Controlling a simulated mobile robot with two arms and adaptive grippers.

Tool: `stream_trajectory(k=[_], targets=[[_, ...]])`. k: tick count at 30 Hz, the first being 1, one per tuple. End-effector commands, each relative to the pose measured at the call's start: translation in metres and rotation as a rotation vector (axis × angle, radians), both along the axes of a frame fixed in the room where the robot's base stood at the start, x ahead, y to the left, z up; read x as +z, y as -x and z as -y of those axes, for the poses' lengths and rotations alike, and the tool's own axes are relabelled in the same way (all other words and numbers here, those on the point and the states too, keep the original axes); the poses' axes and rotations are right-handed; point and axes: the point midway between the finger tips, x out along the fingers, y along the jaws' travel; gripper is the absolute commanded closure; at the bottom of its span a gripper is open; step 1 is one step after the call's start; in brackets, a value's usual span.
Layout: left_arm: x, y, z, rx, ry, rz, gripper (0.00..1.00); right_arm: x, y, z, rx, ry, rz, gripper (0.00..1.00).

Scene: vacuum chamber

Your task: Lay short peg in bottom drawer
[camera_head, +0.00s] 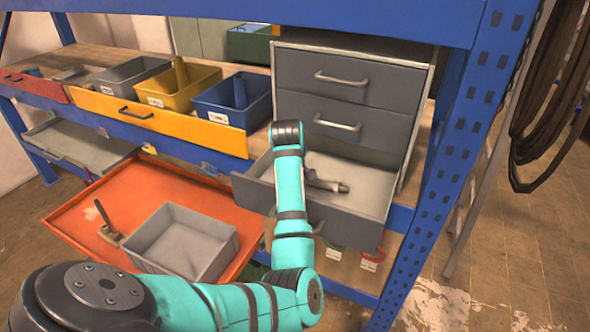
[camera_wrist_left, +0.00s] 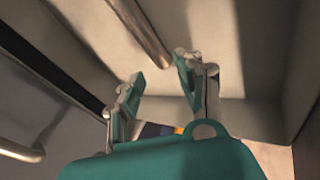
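A dark grey peg-like piece (camera_head: 326,183) lies in the pulled-out bottom drawer (camera_head: 345,228) of the grey drawer unit. In the left wrist view a brownish-grey rod (camera_wrist_left: 142,35), probably this peg, lies over the pale drawer floor, beyond the fingertips. My left gripper (camera_wrist_left: 158,80) is open, with two teal fingers apart and nothing between them. The rod's near end is close to the right finger; I cannot tell if they touch. In the head view my forearm crosses the drawer's left part and hides the gripper. My right gripper is not in view.
Two closed drawers (camera_head: 345,78) sit above the open one. Yellow (camera_head: 182,98) and blue (camera_head: 232,118) bins stand left on the shelf. An orange tray (camera_head: 75,215) holds a grey bin (camera_head: 180,262) and a handled tool (camera_head: 106,222). A blue post (camera_head: 455,170) stands right.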

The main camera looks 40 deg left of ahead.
Motion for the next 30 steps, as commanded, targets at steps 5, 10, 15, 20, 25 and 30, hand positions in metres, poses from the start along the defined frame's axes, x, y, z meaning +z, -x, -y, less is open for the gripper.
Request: stream_trajectory(k=[5, 10, 15, 20, 25, 30], targets=[[0.002, 0.001, 0.001, 0.0, 0.0, -0.001, 0.63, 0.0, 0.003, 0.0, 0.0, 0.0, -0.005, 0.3], [0.02, 0.01, 0.006, 0.001, -0.001, 0.002, 0.63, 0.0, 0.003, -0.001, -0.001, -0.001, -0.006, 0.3], [0.052, 0.027, 0.016, 0.001, -0.001, 0.005, 0.63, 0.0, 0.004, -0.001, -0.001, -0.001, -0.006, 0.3], [0.078, 0.042, 0.025, 0.001, 0.001, 0.003, 0.63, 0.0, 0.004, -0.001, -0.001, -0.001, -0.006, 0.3], [0.096, 0.052, 0.031, 0.0, -0.001, 0.001, 0.63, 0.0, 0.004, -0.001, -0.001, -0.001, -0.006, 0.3], [0.101, 0.055, 0.033, 0.0, 0.0, 0.0, 0.63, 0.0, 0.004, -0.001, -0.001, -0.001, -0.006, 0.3]])
